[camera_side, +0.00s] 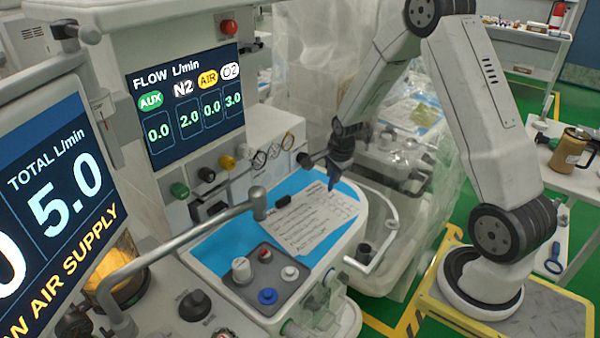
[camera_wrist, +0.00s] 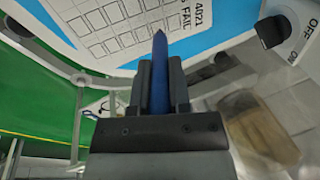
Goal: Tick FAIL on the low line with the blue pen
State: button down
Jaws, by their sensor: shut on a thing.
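The blue pen (camera_wrist: 159,75) is clamped between the fingers of my gripper (camera_wrist: 160,88), its pointed tip facing out ahead. In the side view my gripper (camera_side: 339,160) is over the far right part of the checklist sheet (camera_side: 296,236), with the pen pointing down. The sheet lies on the blue top of the cart. In the wrist view the sheet (camera_wrist: 88,45) shows rows of empty boxes and a header reading FAIL (camera_wrist: 185,20). The pen tip appears near the boxes by the sheet's edge. I cannot tell whether it touches the paper.
A dark clip (camera_side: 283,201) sits at the sheet's left edge. A grey panel with knobs (camera_side: 265,275) stands in front of the sheet. A metal rail (camera_side: 384,225) curves along the right side. A jointed grey bar (camera_side: 190,238) crosses at the left.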

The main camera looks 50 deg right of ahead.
jog(key=shift+f, duration=0.45)
dwell(0.9)
jog(key=shift+s+d, duration=0.1)
jog(key=shift+d, duration=0.35)
dwell(1.6)
jog(key=shift+r, duration=0.1)
dwell(0.3)
jog(key=shift+w+d+v, duration=0.15)
jog(key=shift+w+v, duration=0.1)
jog(key=shift+v, duration=0.85)
jog(key=shift+w+d+v, duration=0.1)
jog(key=shift+w+v, duration=0.1)
jog(key=shift+v, duration=0.95)
jog(key=shift+w+d+v, duration=0.15)
jog(key=shift+w+v, duration=0.1)
jog(key=shift+v, duration=0.85)
jog(key=shift+r, duration=0.3)
